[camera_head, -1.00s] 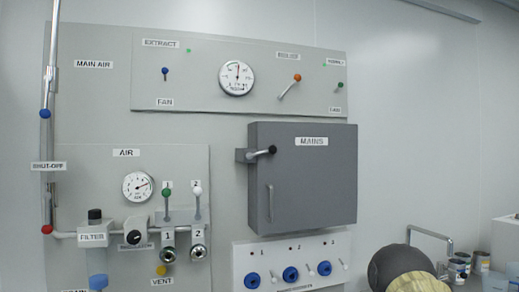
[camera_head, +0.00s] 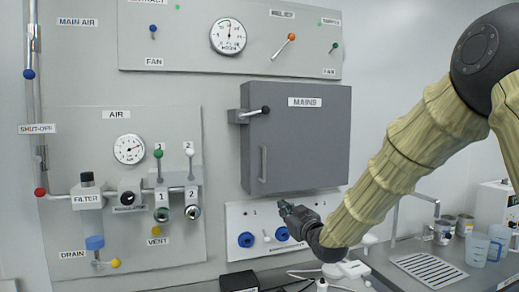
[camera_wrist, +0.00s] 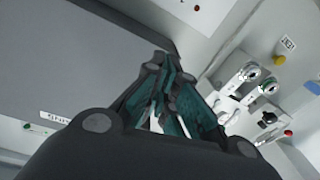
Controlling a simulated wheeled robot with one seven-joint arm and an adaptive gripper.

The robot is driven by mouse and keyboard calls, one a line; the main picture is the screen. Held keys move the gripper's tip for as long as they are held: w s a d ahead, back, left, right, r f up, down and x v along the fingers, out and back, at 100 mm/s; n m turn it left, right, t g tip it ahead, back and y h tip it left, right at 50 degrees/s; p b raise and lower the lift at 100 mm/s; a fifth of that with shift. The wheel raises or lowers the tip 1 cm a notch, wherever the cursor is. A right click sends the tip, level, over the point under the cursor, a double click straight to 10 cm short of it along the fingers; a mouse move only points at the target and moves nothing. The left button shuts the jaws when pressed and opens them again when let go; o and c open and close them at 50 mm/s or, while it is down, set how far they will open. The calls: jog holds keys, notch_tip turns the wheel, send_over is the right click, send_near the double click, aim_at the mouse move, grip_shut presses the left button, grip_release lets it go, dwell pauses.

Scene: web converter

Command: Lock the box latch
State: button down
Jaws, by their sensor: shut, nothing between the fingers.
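The grey box labelled MAINS (camera_head: 297,140) is on the wall panel with its door closed. Its latch (camera_head: 250,113) is a short metal lever with a black knob, on a bracket at the upper left side. The lever points right, with the knob at the door's left edge; I cannot tell whether it is engaged. My gripper (camera_head: 283,208) is shut and empty, in front of the panel below the box, below and right of the latch. In the wrist view the shut fingers (camera_wrist: 168,80) show beside the dark box face (camera_wrist: 70,55); I cannot make out the latch there.
A door handle (camera_head: 263,162) sits below the latch. Blue sockets (camera_head: 246,240) are on the panel under the box. Air valves (camera_head: 190,190) stand to the left. A counter (camera_head: 370,268) with a drain grate and jugs (camera_head: 478,249) lies lower right.

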notch_tip(320, 180, up, 14)
jog(key=a+r+n+t+y, duration=0.1)
jog(key=a+n+t+y, duration=0.1)
jog(key=n+y, duration=0.3)
send_near(255, 113)
jog(key=s+r, duration=0.4)
jog(key=s, duration=0.2)
jog(key=shift+t, duration=0.4)
jog(key=shift+w+a+r+p, duration=0.25)
jog(key=shift+w+a+p, duration=0.3)
jog(key=shift+w+p, duration=0.9)
jog(key=shift+w+a+r+p, duration=0.3)
jog(key=shift+w+a+p, duration=0.4)
jog(key=shift+w, duration=1.35)
jog(key=shift+w+a+r+p, duration=0.25)
jog(key=shift+w+a+p, duration=0.2)
jog(key=shift+w+p, duration=1)
jog(key=shift+w+b, duration=0.3)
